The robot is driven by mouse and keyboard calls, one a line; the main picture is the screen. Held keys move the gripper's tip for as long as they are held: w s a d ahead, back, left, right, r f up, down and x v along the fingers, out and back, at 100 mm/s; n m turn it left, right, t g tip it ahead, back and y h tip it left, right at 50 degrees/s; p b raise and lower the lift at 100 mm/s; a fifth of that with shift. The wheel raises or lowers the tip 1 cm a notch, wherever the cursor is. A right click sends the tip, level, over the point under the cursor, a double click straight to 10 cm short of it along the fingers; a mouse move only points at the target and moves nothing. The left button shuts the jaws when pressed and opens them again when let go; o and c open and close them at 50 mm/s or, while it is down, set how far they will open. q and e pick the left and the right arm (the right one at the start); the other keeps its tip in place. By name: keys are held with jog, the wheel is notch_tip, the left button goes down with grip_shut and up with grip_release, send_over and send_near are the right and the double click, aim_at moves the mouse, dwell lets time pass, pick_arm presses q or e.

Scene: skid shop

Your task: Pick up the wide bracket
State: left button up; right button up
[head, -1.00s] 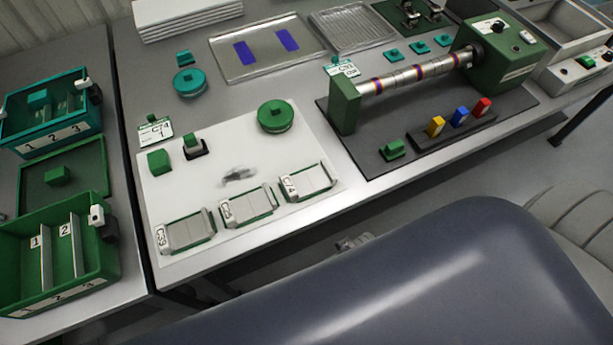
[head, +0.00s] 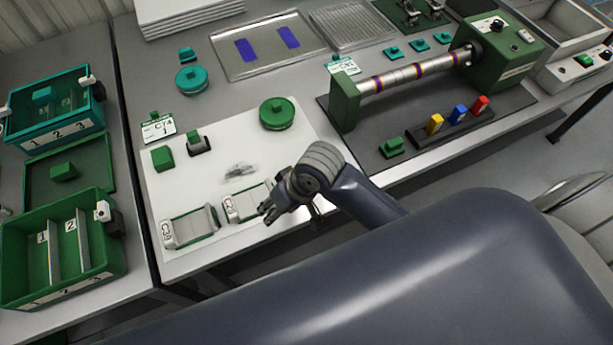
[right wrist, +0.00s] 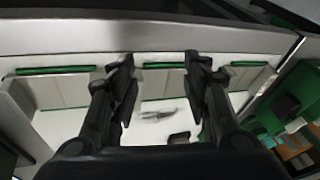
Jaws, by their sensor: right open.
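Several small grey bracket-like pieces with green edges and printed labels line the front of a white mat (head: 240,150). In the head view the left one (head: 190,227) and the middle one (head: 245,203) show; my right arm hides the one to their right. I cannot tell which is the wide bracket. My right gripper (head: 268,210) hangs just by the middle piece's right end. In the right wrist view its open, empty fingers (right wrist: 160,90) straddle the area of the middle piece (right wrist: 163,83), with another piece (right wrist: 65,90) to the left. My left gripper is out of view.
A dark smudge-like thing (head: 240,170) lies on the mat. A green round knob (head: 277,113) and green blocks (head: 162,158) stand behind. A green bin (head: 65,250) is at left, a roller machine (head: 415,75) at right.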

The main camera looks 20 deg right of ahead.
jog(key=w+d+r+m+g+h, duration=0.2)
jog(key=w+d+r+g+h, duration=0.15)
jog(key=w+d+r, duration=0.35)
jog(key=shift+t, duration=0.45)
jog(key=f, duration=0.7)
jog(key=a+f+p, duration=0.1)
jog(key=f, duration=0.2)
jog(key=shift+w+f, duration=0.35)
jog(key=shift+w, duration=0.05)
jog(key=shift+a, duration=0.1)
grip_shut()
